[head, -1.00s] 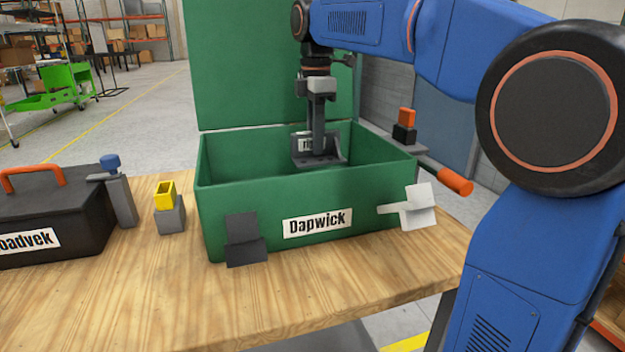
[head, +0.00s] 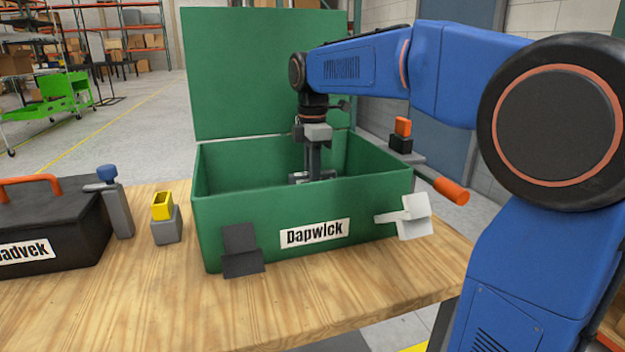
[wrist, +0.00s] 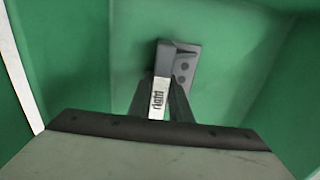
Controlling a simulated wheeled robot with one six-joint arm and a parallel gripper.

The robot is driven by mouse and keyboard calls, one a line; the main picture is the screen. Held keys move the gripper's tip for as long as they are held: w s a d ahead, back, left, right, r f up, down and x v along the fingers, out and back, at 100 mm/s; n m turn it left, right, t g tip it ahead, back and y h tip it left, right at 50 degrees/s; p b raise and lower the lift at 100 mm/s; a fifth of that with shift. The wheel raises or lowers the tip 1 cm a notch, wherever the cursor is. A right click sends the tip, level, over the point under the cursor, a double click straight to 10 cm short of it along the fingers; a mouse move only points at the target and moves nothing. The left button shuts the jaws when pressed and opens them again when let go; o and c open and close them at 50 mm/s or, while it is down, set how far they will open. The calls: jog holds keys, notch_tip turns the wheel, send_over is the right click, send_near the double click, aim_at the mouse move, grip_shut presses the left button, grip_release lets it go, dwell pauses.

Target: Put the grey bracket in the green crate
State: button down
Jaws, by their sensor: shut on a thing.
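The green crate (head: 222,225) stands on the wooden table with its lid (head: 258,70) raised at the back and a "Dapwick" label on its front. My gripper (head: 314,172) reaches down inside the crate and is shut on the grey bracket (head: 297,178). In the head view the front wall hides most of the bracket. In the wrist view the bracket (wrist: 186,62) sits between the fingertips (wrist: 163,88), with two dark holes and a white label reading "right". Green crate walls surround it. I cannot tell whether it touches the crate floor.
A black toolbox (head: 60,222) with an orange handle stands at the left. A grey clamp (head: 119,205) and a grey block with a yellow top (head: 165,222) stand between it and the crate. An orange-handled tool (head: 447,188) sticks out at the right. The table front is clear.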

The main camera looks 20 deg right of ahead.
jog(key=shift+f, duration=0.1)
jog(key=c, duration=1.6)
grip_release()
notch_tip(320, 180, up, 12)
jog(key=shift+r, duration=0.15)
